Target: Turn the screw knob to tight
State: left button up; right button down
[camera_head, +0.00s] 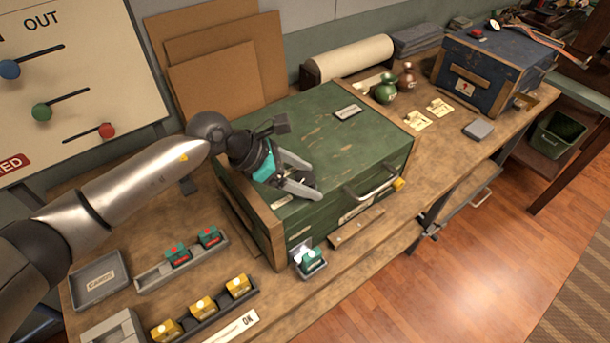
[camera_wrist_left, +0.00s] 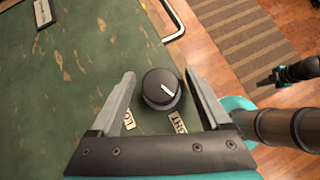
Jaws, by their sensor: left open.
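The screw knob (camera_wrist_left: 161,89) is black and round with a white pointer line, on the top of a worn green chest (camera_wrist_left: 75,60). In the left wrist view its line slants toward the lower right. A partly covered label ending in "HT" (camera_wrist_left: 177,121) lies below right of it, and one starting "LO" (camera_wrist_left: 129,120) below left. My left gripper (camera_wrist_left: 160,74) is open, one finger on each side of the knob, with gaps visible. In the head view the left gripper (camera_head: 317,180) is over the green chest (camera_head: 345,140). Part of my right arm (camera_wrist_left: 290,75) shows at right.
A metal handle (camera_head: 376,182) sticks out at the chest's front. Trays with teal (camera_head: 180,262) and yellow blocks (camera_head: 200,310) stand at left on the bench.

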pick_arm(q)
grip_shut()
dwell(0.7)
